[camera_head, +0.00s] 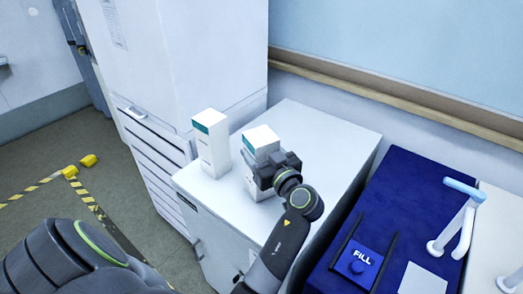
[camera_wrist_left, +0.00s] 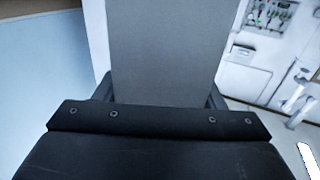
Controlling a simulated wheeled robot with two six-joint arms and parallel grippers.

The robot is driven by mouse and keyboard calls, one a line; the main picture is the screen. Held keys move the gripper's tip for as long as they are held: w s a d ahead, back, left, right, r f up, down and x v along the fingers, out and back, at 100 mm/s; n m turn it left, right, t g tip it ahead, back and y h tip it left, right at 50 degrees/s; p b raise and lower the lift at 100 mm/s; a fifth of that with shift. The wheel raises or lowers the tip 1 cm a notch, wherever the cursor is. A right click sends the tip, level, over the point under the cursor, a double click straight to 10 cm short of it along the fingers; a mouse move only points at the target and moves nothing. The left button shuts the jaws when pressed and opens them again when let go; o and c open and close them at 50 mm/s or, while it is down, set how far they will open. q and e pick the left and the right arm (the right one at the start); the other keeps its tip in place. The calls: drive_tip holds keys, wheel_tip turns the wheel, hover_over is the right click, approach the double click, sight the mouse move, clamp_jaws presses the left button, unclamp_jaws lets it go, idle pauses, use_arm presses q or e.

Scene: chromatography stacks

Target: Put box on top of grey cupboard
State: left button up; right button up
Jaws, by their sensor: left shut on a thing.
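A white box with a teal label (camera_head: 261,137) is upright at the grey cupboard's top (camera_head: 325,135). My left gripper (camera_head: 275,170) is shut on this box from its right front side and hides part of it. Its lower edge is at the cupboard top; I cannot tell whether it rests there or hangs just above. In the left wrist view the box is a plain grey face (camera_wrist_left: 165,50) rising between the fingers. A second similar white box (camera_head: 211,145) stands upright on the cupboard, just left of the held one. My right gripper is not in view.
A tall white cabinet (camera_head: 215,50) stands behind and left of the cupboard. A blue surface (camera_head: 400,190) with a FILL pad (camera_head: 358,262) and a white handled fitting (camera_head: 455,225) lies to the right. The cupboard's back right top is clear.

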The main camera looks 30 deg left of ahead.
use_arm(q)
drive_tip(key=shift+f+b, duration=0.2)
drive_tip(key=shift+b, duration=0.1)
drive_tip(key=o, duration=1.5)
drive_tip(key=shift+r, duration=0.1)
drive_tip(key=shift+o, duration=0.4)
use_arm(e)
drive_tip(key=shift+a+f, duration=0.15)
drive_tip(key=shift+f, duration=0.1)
use_arm(q)
drive_tip(key=shift+r, duration=0.1)
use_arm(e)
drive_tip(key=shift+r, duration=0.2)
